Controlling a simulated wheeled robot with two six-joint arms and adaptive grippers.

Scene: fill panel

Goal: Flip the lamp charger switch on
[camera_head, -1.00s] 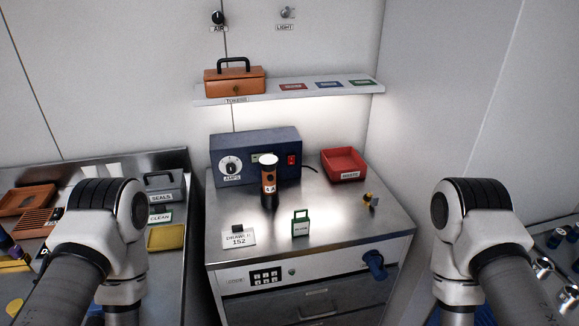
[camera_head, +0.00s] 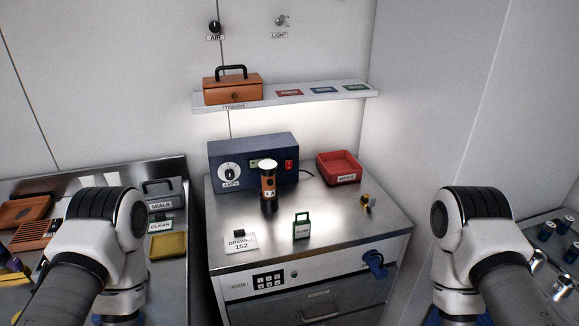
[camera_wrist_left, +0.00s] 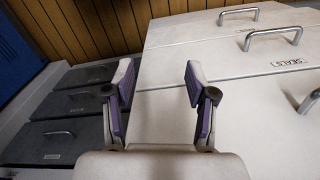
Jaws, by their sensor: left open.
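The lamp charger is a dark blue box (camera_head: 265,152) at the back of the steel cabinet top in the head view. It has a white AMPS dial (camera_head: 230,172) on its left and a small red switch (camera_head: 289,165) on its right. I cannot tell the switch's position. An orange and black lamp (camera_head: 268,185) stands upright in front of the charger and hides part of its face. My left gripper (camera_wrist_left: 160,95) is open and empty in the left wrist view, in front of pale drawers with metal handles, away from the charger. My right gripper is not in view.
A red tray (camera_head: 339,168) sits right of the charger. A green-framed tag (camera_head: 301,226), a DRAWER 152 card (camera_head: 241,242) and a small brass item (camera_head: 366,202) lie nearer the front. A shelf (camera_head: 300,92) holding an orange toolbox (camera_head: 232,88) hangs above. A blue knob (camera_head: 375,264) juts from the cabinet front.

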